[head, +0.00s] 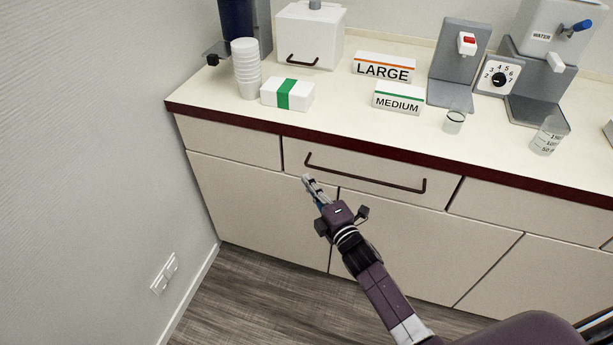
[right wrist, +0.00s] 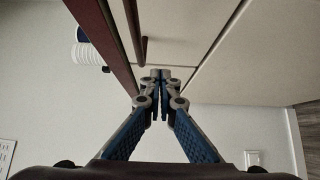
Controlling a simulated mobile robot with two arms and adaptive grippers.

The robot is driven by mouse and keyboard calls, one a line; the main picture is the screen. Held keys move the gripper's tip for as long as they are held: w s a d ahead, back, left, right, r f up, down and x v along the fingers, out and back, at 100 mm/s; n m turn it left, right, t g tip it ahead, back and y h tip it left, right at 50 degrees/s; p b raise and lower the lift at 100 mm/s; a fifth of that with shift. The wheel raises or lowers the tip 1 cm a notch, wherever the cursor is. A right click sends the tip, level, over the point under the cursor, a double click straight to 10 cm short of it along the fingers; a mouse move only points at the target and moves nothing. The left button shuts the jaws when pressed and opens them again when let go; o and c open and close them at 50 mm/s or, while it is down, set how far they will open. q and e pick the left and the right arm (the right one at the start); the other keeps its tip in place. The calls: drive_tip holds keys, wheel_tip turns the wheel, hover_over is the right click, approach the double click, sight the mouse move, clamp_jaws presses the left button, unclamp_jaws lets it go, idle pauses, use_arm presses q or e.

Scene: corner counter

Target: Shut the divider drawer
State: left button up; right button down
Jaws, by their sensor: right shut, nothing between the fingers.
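The drawer (head: 365,183) is a cream front under the counter's dark red edge, with a long dark red bar handle (head: 365,174). Its front looks about flush with the fronts beside it, and its inside is not visible. My right gripper (head: 307,179) is shut and empty, just below the left end of the handle in the head view. In the right wrist view the fingertips (right wrist: 161,73) meet close to the drawer front, and the handle (right wrist: 138,45) shows beside them. Whether they touch the front, I cannot tell. My left gripper is not in view.
The counter (head: 345,112) holds a cup stack (head: 246,70), a white and green box (head: 287,94), LARGE (head: 384,68) and MEDIUM (head: 397,98) signs, two clear cups and dispensers. A wall (head: 100,150) stands at left. The floor (head: 250,290) in front is clear.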

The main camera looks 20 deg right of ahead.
drive_tip(key=s+d+p, duration=0.2)
drive_tip(key=s, duration=0.6)
drive_tip(key=s+d+f+m+g+h, duration=0.1)
drive_tip(key=s+f+m+g, duration=0.3)
drive_tip(key=f, duration=0.6)
drive_tip(key=s+f+m+g, duration=0.1)
drive_tip(key=s+f+m, duration=0.1)
drive_tip(key=s+f, duration=0.55)
drive_tip(key=s+d+f+m+g+h, duration=0.1)
drive_tip(key=s+f+m+g, duration=0.2)
drive_tip(key=f, duration=0.9)
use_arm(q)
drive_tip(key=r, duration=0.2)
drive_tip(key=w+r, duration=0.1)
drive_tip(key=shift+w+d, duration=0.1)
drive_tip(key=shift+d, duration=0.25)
use_arm(e)
drive_tip(key=s+f+m+g, duration=0.3)
drive_tip(key=s+f, duration=0.2)
drive_tip(key=s, duration=0.5)
drive_tip(key=s+d+f+m+g+h, duration=0.1)
drive_tip(key=s+f, duration=0.4)
drive_tip(key=s, duration=0.6)
drive_tip(key=s+d+f+m+g, duration=0.1)
drive_tip(key=s+f+m+g, duration=0.3)
drive_tip(key=s, duration=0.7)
wheel_tip(320, 180, down, 2)
drive_tip(key=shift+s+d+m+g, duration=0.2)
drive_tip(key=shift+d+m+g, duration=0.1)
drive_tip(key=shift+m, duration=0.1)
